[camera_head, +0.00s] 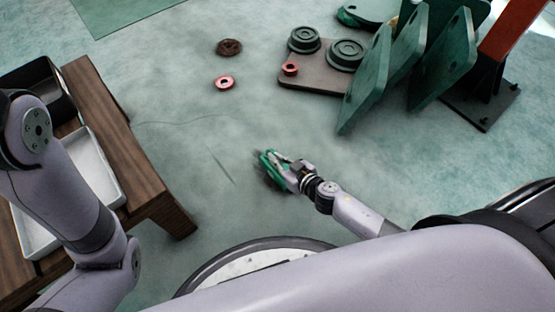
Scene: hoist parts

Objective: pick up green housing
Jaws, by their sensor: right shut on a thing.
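The green housing (268,158) is near the middle of the head view, at the fingertips of my right gripper (278,166). The right gripper is shut on it, and the fingers hide part of the housing. A dark blurred patch lies just below and left of it; I cannot tell whether the housing touches the floor. My left arm comes in at the left edge over the wooden table, and its gripper is not in view.
A wooden table (128,165) with a white tray (118,192) and a black tray stands at left. Green plates (366,78) lean at upper right beside a red post (511,32). A brown board (317,78) bears green wheels.

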